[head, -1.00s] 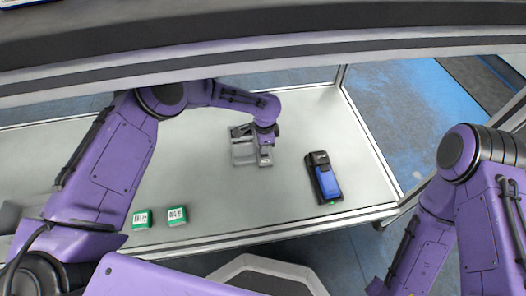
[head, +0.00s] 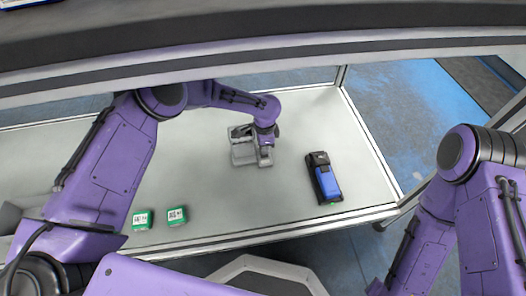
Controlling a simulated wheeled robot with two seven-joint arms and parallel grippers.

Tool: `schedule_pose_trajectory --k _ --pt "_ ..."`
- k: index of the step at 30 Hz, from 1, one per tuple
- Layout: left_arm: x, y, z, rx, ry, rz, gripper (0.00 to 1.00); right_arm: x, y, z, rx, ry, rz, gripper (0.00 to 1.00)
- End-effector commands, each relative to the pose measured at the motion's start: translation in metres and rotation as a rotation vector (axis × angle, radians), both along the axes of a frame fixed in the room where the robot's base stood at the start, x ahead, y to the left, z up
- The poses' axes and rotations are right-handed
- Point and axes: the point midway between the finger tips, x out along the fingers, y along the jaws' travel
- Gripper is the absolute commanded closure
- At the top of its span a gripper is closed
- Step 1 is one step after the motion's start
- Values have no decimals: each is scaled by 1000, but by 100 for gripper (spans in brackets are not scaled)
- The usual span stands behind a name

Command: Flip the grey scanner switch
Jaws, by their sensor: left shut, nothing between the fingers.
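A grey device (head: 242,153), which I take to be the grey scanner, sits on the white table near its middle. Its switch is too small to make out. My left gripper (head: 265,154) is shut and empty, pointing down at the right side of the grey device. It overlaps the device in the picture, and I cannot tell whether they touch. My right arm hangs at the right of the head view, and its gripper is out of frame.
A black and blue handheld device (head: 325,180) lies on the table to the right. Two small green boxes with white labels, one (head: 142,219) beside the other (head: 177,215), lie near the front edge. The tabletop (head: 225,200) between them is clear. A dark overhead bar crosses the top.

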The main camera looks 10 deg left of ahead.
Motion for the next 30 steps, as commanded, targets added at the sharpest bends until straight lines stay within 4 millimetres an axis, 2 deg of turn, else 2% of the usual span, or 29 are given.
schedule_pose_trajectory --k 30 --pt "0 0 -6 0 0 0 100 0 0 -4 0 0 0 57"
